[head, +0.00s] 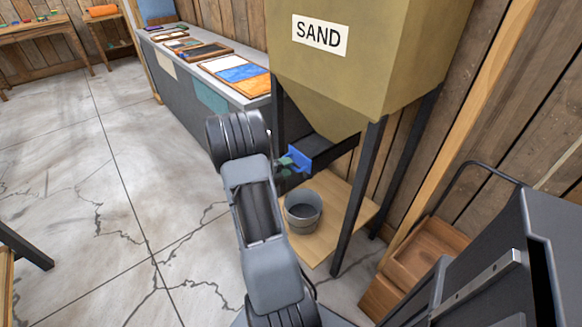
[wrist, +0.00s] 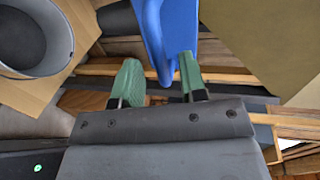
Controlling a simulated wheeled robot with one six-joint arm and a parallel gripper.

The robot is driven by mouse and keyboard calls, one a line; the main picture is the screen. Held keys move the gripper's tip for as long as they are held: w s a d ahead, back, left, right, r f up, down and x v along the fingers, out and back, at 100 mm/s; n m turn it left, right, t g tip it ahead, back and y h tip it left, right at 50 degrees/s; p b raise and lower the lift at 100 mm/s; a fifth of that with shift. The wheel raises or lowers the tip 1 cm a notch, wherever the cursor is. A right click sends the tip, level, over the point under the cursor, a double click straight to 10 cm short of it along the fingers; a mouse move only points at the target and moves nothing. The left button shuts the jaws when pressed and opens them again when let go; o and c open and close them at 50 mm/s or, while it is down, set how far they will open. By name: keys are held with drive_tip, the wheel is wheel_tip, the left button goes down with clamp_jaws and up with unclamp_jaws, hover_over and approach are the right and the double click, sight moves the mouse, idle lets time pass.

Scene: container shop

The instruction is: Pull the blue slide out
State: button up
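The blue slide (head: 299,158) sticks out beneath the hopper marked SAND (head: 379,45). In the wrist view the blue slide (wrist: 171,32) comes down from the top edge, and its lower end reaches between my two green fingertips. My gripper (head: 287,164) is at the slide's near side in the head view. In the wrist view my gripper (wrist: 160,78) is open, with a gap between the left finger and the slide. The right finger is very close to the slide; I cannot tell if it touches. My arm hides part of the area in the head view.
A grey bucket (head: 303,211) stands on a wooden board (head: 337,237) below the hopper. Dark hopper legs (head: 358,195) stand close by. A grey counter with trays (head: 188,85) runs behind. A wooden crate (head: 425,252) is at the right. The floor at the left is open.

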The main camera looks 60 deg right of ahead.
drive_tip(key=shift+x, duration=1.3)
drive_tip(key=shift+c, duration=0.3)
clamp_jaws()
